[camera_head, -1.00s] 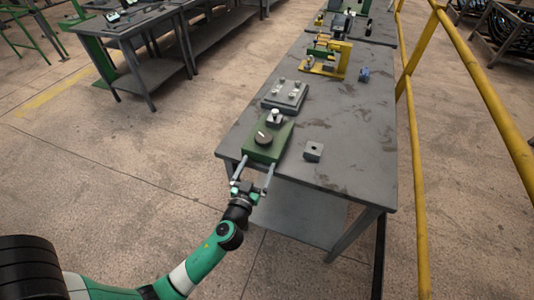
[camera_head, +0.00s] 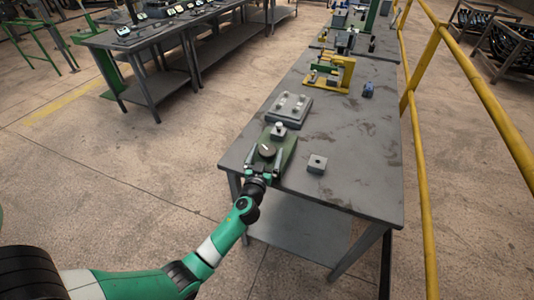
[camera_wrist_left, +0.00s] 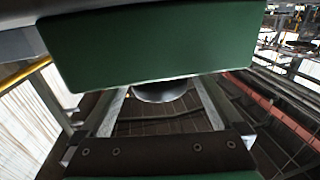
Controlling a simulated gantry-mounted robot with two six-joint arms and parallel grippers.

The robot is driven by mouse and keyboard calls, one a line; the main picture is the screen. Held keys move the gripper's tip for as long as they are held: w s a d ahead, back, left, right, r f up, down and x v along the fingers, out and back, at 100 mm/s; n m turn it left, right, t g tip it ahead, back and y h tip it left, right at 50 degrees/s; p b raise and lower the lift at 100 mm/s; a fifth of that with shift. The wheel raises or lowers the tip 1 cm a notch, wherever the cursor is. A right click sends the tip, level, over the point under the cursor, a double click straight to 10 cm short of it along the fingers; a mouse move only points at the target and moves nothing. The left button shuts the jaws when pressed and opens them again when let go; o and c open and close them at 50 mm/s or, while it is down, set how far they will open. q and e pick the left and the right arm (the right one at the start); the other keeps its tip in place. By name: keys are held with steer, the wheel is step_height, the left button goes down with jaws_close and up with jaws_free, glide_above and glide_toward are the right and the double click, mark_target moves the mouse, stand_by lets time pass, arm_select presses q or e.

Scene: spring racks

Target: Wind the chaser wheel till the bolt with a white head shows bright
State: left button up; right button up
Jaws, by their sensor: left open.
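The chaser wheel (camera_head: 267,150) is a dark round knob with a pale mark, on top of a green block (camera_head: 288,152) near the table's front left edge. A bolt with a white head (camera_head: 279,126) stands on a small grey piece just behind it; whether it shows bright I cannot tell. My left gripper (camera_head: 265,159) is open, its fingers spread to either side of the wheel over the block. In the left wrist view the green block (camera_wrist_left: 155,45) fills the top, and a dark rounded part (camera_wrist_left: 160,92) shows between the fingers. My right gripper is not in view.
A grey plate (camera_head: 302,103) with several pale studs lies behind the block. A small grey cube (camera_head: 317,163) sits to the right. The table's right side is clear. A yellow railing (camera_head: 420,180) runs alongside.

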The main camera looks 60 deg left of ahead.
arm_select(q)
steer(key=shift+c, duration=0.3)
steer(key=c, duration=1.1)
steer(key=shift+c, duration=0.2)
